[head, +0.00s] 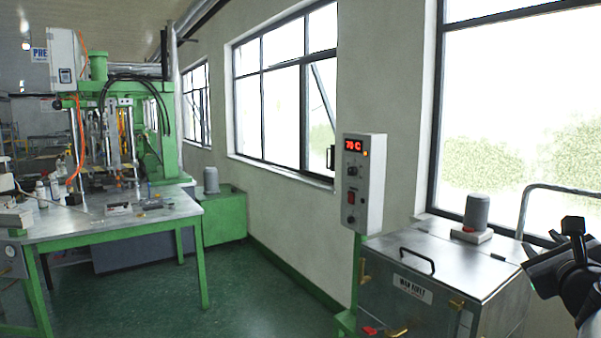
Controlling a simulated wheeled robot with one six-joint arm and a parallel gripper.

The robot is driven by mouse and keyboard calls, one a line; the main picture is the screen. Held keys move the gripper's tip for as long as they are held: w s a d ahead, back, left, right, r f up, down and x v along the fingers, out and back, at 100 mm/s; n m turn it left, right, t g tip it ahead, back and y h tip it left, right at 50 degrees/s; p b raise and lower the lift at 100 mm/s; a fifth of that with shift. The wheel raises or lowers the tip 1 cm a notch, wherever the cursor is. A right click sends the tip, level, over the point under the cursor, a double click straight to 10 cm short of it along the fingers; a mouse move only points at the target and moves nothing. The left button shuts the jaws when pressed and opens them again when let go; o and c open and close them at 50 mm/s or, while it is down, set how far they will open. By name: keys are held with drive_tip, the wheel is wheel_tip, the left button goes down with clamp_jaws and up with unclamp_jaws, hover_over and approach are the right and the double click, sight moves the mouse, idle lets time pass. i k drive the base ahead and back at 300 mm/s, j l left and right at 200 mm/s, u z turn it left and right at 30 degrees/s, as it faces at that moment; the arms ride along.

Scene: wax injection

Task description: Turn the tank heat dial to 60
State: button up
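The control box (361,183) stands upright on a green post at the left back of the steel wax tank (436,282). Its red display (353,146) reads about 70 C. A small dark dial (353,172) sits below the display, a red switch (351,197) below that, and another dark knob (350,219) near the bottom. The dial markings are too small to read. My gripper (572,226) is at the right edge, right of the tank and well apart from the box. Its fingers are too unclear to show whether it is open.
The tank has a lid handle (417,261), a grey motor (476,211) on top and a red-handled valve (369,331) low in front. A curved rail (560,188) rises behind. A green-legged workbench (115,222) stands left. Green floor (262,297) between is clear.

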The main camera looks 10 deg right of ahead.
sight(352, 170)
drive_tip(key=i+j+u, duration=0.8)
drive_tip(key=i, duration=0.15)
drive_tip(key=i+j+u, duration=0.1)
drive_tip(key=i+u, duration=0.3)
drive_tip(key=i+l+z, duration=0.1)
drive_tip(key=i+z, duration=0.65)
drive_tip(key=i+j+z, duration=0.1)
drive_tip(key=i+z, duration=0.3)
drive_tip(key=i+j+z, duration=0.2)
drive_tip(key=z, duration=0.2)
drive_tip(key=i+z, duration=0.45)
drive_tip(key=i+j+z, duration=0.15)
drive_tip(key=i+z, duration=0.3)
drive_tip(key=k, duration=0.1)
